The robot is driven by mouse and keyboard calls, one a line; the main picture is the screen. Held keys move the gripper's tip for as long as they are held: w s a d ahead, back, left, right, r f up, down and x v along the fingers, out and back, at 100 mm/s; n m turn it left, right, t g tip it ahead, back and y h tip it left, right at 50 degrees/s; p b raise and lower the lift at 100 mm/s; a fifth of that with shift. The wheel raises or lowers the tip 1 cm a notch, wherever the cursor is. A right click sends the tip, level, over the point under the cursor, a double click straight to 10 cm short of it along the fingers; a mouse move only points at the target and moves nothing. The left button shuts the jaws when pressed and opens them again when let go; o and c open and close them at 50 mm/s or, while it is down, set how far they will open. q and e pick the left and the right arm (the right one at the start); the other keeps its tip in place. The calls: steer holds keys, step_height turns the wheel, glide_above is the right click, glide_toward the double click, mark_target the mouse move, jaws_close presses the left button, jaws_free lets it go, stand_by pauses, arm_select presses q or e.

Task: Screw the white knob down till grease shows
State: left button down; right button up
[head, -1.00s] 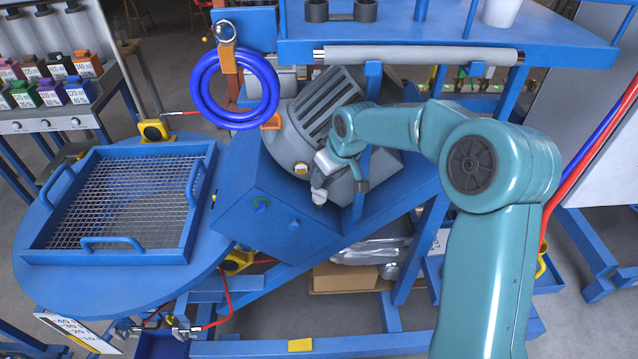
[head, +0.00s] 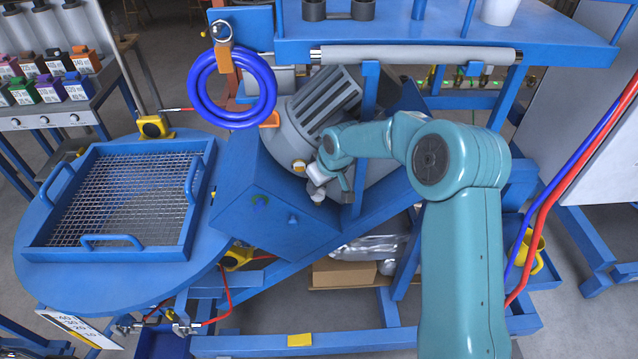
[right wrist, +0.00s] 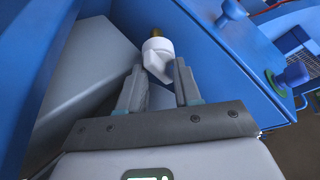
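The white knob (right wrist: 158,56) shows in the right wrist view, on a short brass-coloured stem, with a flat tab toward me. My right gripper (right wrist: 160,78) is open, with one finger on each side below the knob. The knob's tab is at the mouth of the gap, and I see no firm grip on it. In the head view my right gripper (head: 328,178) is beside the grey ribbed motor housing (head: 315,108), above the blue box's corner. Small pale fittings lie close to it there. No grease can be made out. My left gripper is not in view.
The blue box (head: 262,180) carries a blue knob (right wrist: 294,74) and a green ring (head: 260,202). A blue hose coil (head: 270,90) hangs close by. A mesh tray (head: 135,242) lies to the left.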

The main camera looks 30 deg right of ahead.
steer(key=shift+f+m+b, duration=0.1)
steer(key=shift+m+b, duration=0.2)
steer(key=shift+b, duration=0.3)
steer(key=m+h+b, duration=0.1)
steer(key=m+b, duration=0.1)
steer(key=b, duration=0.1)
steer(key=m+b, duration=0.2)
steer(key=b, duration=0.1)
steer(key=m+h+b, duration=0.1)
steer(key=m+b, duration=0.1)
steer(key=b, duration=0.1)
steer(key=shift+w+a+f+h, duration=0.1)
steer(key=shift+a+h, duration=0.15)
steer(key=shift+h, duration=0.05)
steer(key=m+b, duration=0.1)
steer(key=m+g, duration=0.1)
steer(key=shift+r+m+h+b, duration=0.2)
steer(key=shift+m+h+b, duration=0.1)
steer(key=shift+h+b, duration=0.1)
steer(key=shift+w+r+m+g+h+b, duration=0.15)
steer(key=shift+m+g+h+b, duration=0.2)
steer(key=shift+m, duration=1.05)
steer(key=o, duration=0.9)
steer(key=shift+a, duration=0.15)
